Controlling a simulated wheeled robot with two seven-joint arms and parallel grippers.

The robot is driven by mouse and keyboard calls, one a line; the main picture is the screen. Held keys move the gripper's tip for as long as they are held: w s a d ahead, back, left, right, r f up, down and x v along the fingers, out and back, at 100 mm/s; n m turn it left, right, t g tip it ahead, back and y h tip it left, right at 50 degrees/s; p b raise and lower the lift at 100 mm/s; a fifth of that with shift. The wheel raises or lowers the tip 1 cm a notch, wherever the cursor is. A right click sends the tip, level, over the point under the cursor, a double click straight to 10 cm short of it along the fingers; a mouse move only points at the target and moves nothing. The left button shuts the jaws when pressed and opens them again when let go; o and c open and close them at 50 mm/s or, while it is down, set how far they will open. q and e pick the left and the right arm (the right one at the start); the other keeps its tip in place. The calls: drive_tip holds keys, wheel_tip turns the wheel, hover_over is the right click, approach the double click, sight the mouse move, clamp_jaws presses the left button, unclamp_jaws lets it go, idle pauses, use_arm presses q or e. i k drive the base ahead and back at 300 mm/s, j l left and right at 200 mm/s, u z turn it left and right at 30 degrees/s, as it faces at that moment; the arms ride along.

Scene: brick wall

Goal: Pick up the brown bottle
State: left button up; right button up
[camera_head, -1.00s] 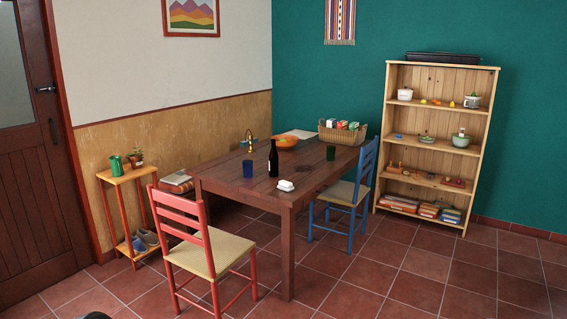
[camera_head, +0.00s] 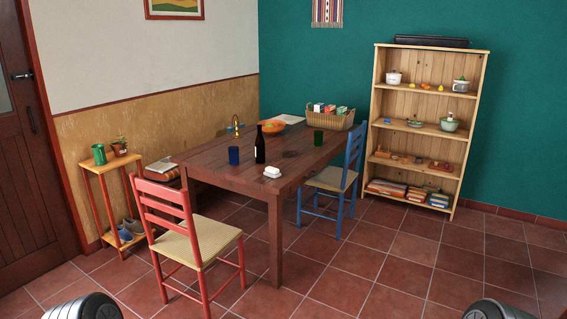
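Two rounded grey parts of my own body show at the bottom edge, one at the left and one at the right. My left and right grippers are not in view, and nothing touches the bottle.
A red chair (camera_head: 190,241) stands at the table's near left side and a blue chair (camera_head: 335,180) at its right. A blue cup (camera_head: 234,155), butter dish (camera_head: 272,172), green cup (camera_head: 318,138), orange bowl (camera_head: 283,119) and basket (camera_head: 331,119) are on the table. Floor at front right is clear.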

sight(260, 144)
drive_tip(key=i+l+z, duration=0.35)
drive_tip(key=i, duration=0.7)
drive_tip(key=i+z, duration=0.3)
drive_tip(key=i, duration=0.75)
drive_tip(key=i+l+u, duration=0.2)
drive_tip(key=i+u, duration=0.25)
drive_tip(key=i, duration=0.3)
drive_tip(key=i+l+u, duration=0.5)
drive_tip(key=i, duration=0.25)
drive_tip(key=i+l+u, duration=0.45)
drive_tip(key=i+l, duration=0.2)
drive_tip(key=l, duration=0.1)
